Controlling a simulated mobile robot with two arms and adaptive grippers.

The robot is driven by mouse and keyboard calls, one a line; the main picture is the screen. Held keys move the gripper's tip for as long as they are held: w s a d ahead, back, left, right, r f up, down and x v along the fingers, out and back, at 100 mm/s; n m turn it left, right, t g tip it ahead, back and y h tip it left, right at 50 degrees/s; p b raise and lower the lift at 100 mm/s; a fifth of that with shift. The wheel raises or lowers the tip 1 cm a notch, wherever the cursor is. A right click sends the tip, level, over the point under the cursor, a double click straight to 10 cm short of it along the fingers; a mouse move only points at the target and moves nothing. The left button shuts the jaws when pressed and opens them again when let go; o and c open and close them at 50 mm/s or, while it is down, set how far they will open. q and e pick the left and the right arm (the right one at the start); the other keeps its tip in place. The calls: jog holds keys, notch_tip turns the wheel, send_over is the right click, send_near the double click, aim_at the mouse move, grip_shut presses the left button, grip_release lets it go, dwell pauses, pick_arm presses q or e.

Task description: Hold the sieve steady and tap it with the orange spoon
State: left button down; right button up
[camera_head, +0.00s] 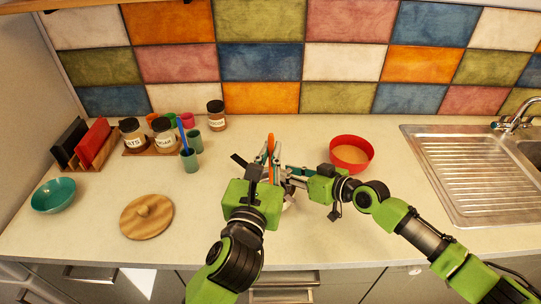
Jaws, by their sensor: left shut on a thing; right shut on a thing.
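The orange spoon (270,144) stands nearly upright, with its top showing above my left gripper (268,166). My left gripper is shut on the spoon, over the middle of the counter. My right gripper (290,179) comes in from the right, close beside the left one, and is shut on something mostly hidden. A teal piece (299,170) beside its fingers looks like part of the sieve. The rest of the sieve is hidden behind my grippers, and I cannot tell whether the spoon touches it.
A red bowl (366,143) with tan contents stands right of my grippers, near my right arm. A sink (460,165) is at the right. At the left are a round wooden lid (138,223), a teal bowl (53,196), jars (133,136) and cups (190,160).

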jog(key=shift+f, duration=0.2)
dwell(1.0)
dwell(1.1)
pick_arm(q)
jog(key=shift+f, duration=0.15)
jog(key=shift+r, duration=0.2)
dwell(0.9)
jog(key=shift+f, duration=0.15)
jog(key=shift+f, duration=1)
jog(key=shift+r, duration=1.15)
